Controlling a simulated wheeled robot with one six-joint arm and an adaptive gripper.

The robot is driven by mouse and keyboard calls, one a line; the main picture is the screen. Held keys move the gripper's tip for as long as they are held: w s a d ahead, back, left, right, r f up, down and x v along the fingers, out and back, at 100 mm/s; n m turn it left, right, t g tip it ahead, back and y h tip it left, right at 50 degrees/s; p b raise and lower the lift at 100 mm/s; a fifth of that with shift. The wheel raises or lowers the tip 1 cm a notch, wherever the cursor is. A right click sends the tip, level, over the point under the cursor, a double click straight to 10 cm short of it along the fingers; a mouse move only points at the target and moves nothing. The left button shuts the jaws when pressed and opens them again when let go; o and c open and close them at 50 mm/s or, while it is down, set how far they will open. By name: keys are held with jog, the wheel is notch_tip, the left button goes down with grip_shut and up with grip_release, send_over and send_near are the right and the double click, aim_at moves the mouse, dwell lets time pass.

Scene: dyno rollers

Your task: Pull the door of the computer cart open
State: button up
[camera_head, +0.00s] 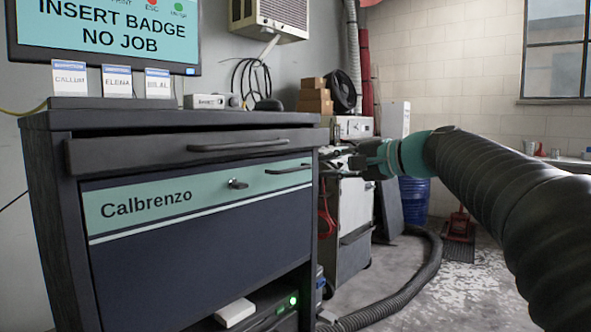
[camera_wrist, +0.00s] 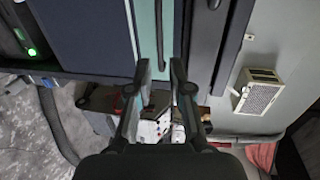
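The computer cart (camera_head: 45,200) stands at the left in the head view. Its dark blue door (camera_head: 190,250) bears a teal stripe reading "Calbrenzo" and looks shut. A dark bar handle (camera_head: 290,168) sits at the stripe's right end, with a key in a lock (camera_head: 237,184) to its left. My gripper (camera_head: 335,160) is to the right of the handle at about its height. In the wrist view, my gripper (camera_wrist: 161,66) is open, and the door handle (camera_wrist: 160,35) runs between its fingers in the picture. I cannot tell whether they touch it.
A drawer with its own long handle (camera_head: 238,146) is above the door and stands slightly out. A computer with a green light (camera_head: 280,306) sits in the open space below. A grey machine (camera_head: 352,225) and a hose (camera_head: 425,275) are behind my gripper.

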aim_at(297, 169)
jog(key=p+x, duration=0.1)
jog(key=x, duration=0.9)
jog(key=shift+s, duration=0.1)
grip_shut()
